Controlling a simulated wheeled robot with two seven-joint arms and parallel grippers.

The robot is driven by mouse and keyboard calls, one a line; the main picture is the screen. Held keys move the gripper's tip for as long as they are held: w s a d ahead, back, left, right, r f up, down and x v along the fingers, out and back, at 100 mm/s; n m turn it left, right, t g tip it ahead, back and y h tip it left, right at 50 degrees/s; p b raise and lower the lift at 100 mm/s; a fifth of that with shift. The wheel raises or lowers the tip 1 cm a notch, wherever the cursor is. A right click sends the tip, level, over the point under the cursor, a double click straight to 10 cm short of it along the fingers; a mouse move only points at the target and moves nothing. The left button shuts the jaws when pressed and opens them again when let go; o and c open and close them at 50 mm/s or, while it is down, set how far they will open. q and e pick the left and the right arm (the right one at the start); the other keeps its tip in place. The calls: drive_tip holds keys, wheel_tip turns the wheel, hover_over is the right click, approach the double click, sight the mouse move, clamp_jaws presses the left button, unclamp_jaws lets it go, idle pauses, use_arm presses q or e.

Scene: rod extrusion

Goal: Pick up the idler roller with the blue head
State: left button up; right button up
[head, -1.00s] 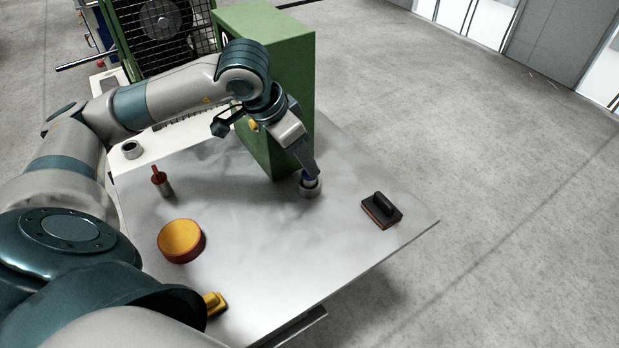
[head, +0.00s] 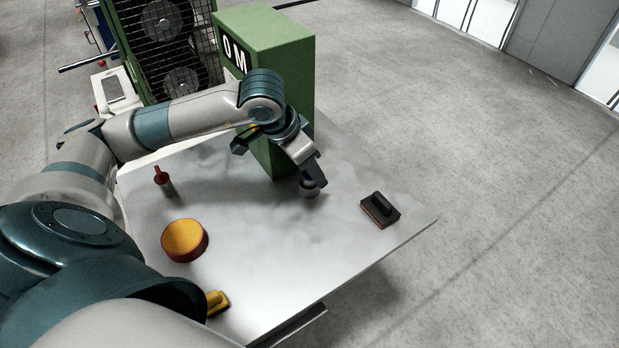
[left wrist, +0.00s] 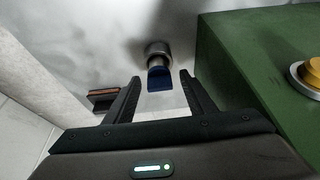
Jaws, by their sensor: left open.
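The idler roller with the blue head (left wrist: 159,77) stands on the table in the left wrist view. Its grey body is farther from the camera and its blue head points toward my fingers. My left gripper (left wrist: 158,90) is open, with one finger on each side of the blue head, and I cannot tell whether they touch it. In the head view my left gripper (head: 312,178) is at the roller (head: 309,190) beside the green box, and its fingers hide most of the blue head. A roller with a red head (head: 163,180) stands at the table's left. My right gripper is not in view.
The green box (head: 285,75) rises close beside my left gripper. A black block with a brown base (head: 380,209) lies to the right. A yellow-orange disc (head: 184,240) and a yellow item (head: 217,302) lie nearer. The table's middle (head: 270,240) is clear.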

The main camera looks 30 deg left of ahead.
use_arm(q)
drive_tip(key=c, duration=1.2)
drive_tip(key=shift+r, duration=0.1)
